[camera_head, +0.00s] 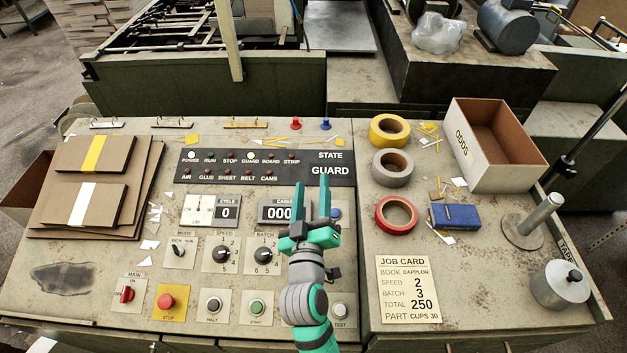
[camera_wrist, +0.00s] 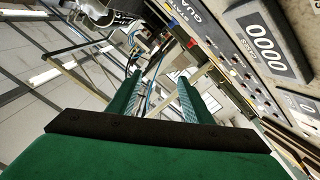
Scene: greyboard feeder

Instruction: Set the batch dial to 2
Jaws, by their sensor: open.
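The batch dial (camera_head: 264,255) is a round black knob on a pale numbered plate, at the middle of the console's lower part in the head view. Its pointer setting is too small to read surely. My gripper (camera_head: 316,192) is right of the dial, over the panel near the counter, with its green fingers pointing away toward the back. It is apart from the dial. In the wrist view the fingers (camera_wrist: 160,85) are spread with nothing held between them. The dial is not seen in the wrist view.
The speed dial (camera_head: 221,254) sits left of the batch dial. A red stop button (camera_head: 167,302) and green start button (camera_head: 257,308) are in front. A job card (camera_head: 408,289) reads speed 2, batch 3. Tape rolls (camera_head: 397,215) and an ODDS box (camera_head: 497,145) stand right.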

